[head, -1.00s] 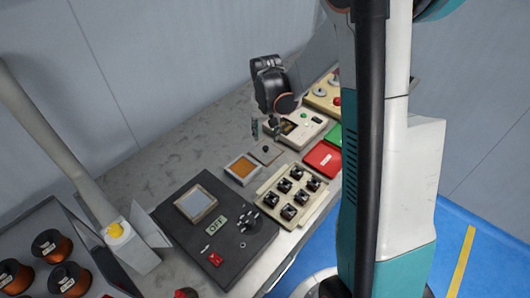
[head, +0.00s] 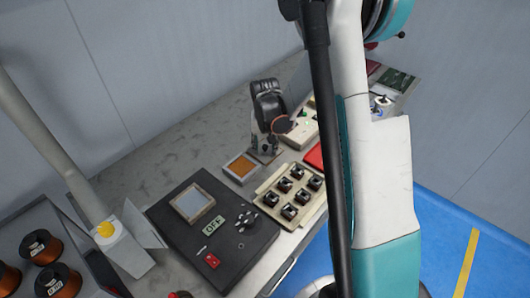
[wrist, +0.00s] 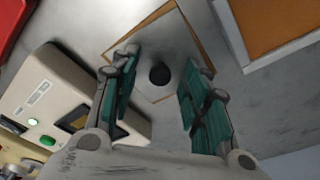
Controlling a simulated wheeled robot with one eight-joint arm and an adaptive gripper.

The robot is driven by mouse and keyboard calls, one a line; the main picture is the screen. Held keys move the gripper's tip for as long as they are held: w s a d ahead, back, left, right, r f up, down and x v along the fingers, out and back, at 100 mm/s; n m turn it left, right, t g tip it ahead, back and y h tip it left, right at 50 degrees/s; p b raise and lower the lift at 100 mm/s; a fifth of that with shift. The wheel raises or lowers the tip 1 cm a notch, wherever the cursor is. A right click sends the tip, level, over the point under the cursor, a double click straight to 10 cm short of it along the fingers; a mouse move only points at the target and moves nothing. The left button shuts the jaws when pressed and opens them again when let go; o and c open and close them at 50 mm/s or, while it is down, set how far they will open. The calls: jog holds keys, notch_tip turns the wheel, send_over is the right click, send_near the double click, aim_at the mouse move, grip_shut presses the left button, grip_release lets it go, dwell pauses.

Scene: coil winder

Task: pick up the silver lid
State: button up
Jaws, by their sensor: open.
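The silver lid (wrist: 180,35) is a flat grey square with a round black knob (wrist: 159,75) in its middle. Thin brown edges show around it in the wrist view. My gripper (wrist: 163,70) is open, with one teal-padded finger on each side of the knob and clear gaps to both. In the head view my gripper (head: 265,149) points down over the lid (head: 270,158), hiding most of it. I cannot tell how high the fingertips are above the lid.
An orange-topped square tray (head: 241,167) lies close beside the lid. A cream tray (head: 268,199) with several black parts and a black control panel (head: 172,217) lie nearer. A pale box with buttons (head: 302,131) and a red box (head: 313,156) stand on the other side.

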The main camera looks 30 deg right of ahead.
grip_shut()
jog(key=shift+r, duration=0.2)
